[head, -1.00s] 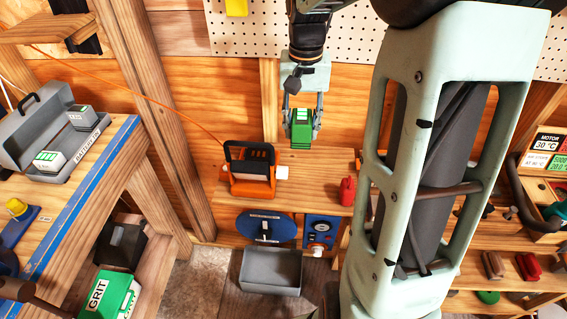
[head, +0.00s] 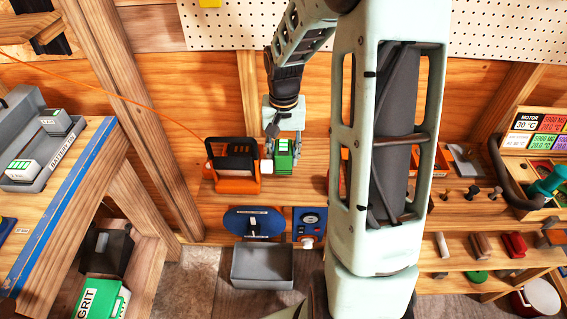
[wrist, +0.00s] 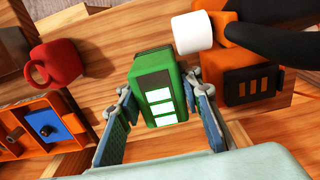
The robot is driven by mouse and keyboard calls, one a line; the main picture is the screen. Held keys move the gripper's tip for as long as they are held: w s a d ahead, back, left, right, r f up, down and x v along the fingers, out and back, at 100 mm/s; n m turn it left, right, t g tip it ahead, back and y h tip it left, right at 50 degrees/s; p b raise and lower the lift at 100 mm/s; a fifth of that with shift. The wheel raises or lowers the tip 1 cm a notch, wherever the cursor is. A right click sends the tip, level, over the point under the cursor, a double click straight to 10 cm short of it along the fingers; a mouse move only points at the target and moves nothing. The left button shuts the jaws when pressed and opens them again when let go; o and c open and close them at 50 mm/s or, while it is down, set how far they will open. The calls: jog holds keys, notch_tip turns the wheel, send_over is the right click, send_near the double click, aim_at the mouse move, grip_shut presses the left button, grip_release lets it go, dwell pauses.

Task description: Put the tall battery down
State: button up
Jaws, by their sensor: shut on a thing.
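The tall battery (head: 283,161) is green with a dark part and white label blocks on its end. My gripper (head: 285,146) is shut on it, with a finger on each side, over the wooden bench (head: 308,184) at the back wall. In the wrist view the battery (wrist: 153,78) sits between the two fingers, its labelled end towards the camera. An orange device (head: 238,186) with a black handle stands just left of it. I cannot tell whether the battery's base touches the bench.
A white cylinder (wrist: 193,33) on the orange device is close to the battery. A red mug (wrist: 56,63) stands on the bench on the other side. A blue disc (head: 250,215), a blue dial panel (head: 308,228) and a grey bin (head: 262,270) are below the bench top.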

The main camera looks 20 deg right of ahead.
aim_at(283, 164)
jog(key=shift+f, duration=1.65)
jog(key=shift+f, duration=0.15)
jog(key=o, duration=1.3)
jog(key=shift+c, duration=0.2)
